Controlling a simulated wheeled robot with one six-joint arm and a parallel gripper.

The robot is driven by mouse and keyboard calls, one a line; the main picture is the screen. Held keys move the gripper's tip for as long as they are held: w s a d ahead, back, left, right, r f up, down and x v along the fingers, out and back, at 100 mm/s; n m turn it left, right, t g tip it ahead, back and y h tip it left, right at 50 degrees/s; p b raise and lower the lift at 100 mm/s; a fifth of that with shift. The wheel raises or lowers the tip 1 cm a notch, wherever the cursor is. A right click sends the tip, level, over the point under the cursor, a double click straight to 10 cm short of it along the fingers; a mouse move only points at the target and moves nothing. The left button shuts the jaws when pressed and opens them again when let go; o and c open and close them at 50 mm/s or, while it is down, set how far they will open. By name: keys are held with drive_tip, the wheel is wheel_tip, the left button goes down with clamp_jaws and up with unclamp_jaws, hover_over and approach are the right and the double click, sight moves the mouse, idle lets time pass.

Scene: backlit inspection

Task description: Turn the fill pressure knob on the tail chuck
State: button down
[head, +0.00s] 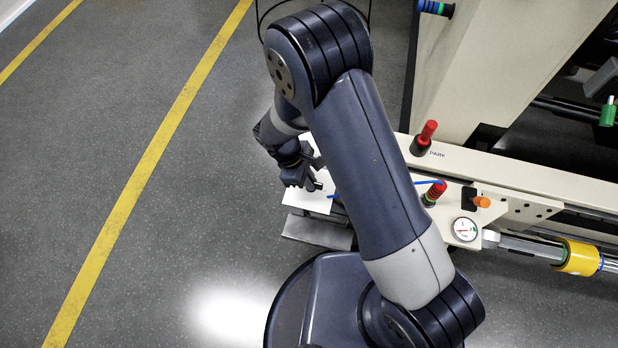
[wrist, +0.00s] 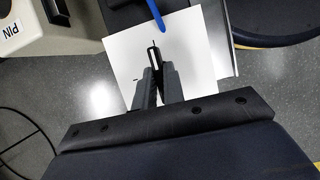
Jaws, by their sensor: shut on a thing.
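My gripper (head: 314,184) is at the white plate (head: 299,197) left of the beige machine in the head view, mostly behind my own arm. In the wrist view my gripper (wrist: 155,68) has its two grey fingers close together over the white plate (wrist: 120,58). It is shut on a small dark knob with a pale edge (wrist: 154,55), which shows between the fingertips. I take this for the fill pressure knob; no label on it is readable. The fingers hide most of its sides. A dark mark lies on the plate left of the fingers.
A blue hose (wrist: 157,14) runs down close to the fingertips. Right of my arm are a red-topped knob (head: 434,193), an orange knob (head: 482,202), a round gauge (head: 465,229) and a red PARK lever (head: 425,136). The floor at left is clear.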

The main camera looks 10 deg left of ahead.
drive_tip(key=c, duration=1.5)
unclamp_jaws()
drive_tip(key=shift+r, duration=0.1)
drive_tip(key=p+v, duration=0.2)
drive_tip(key=v, duration=0.8)
drive_tip(key=shift+r+p, duration=0.3)
drive_tip(key=shift+r, duration=0.05)
drive_tip(key=shift+a, duration=0.15)
drive_tip(key=b+x, duration=0.3)
drive_tip(key=x, duration=0.8)
drive_tip(key=shift+f, duration=0.2)
drive_tip(key=shift+a+r+n+t, duration=0.15)
drive_tip(key=shift+n+t, duration=0.15)
drive_tip(key=shift+n, duration=0.5)
drive_tip(key=shift+v, duration=0.95)
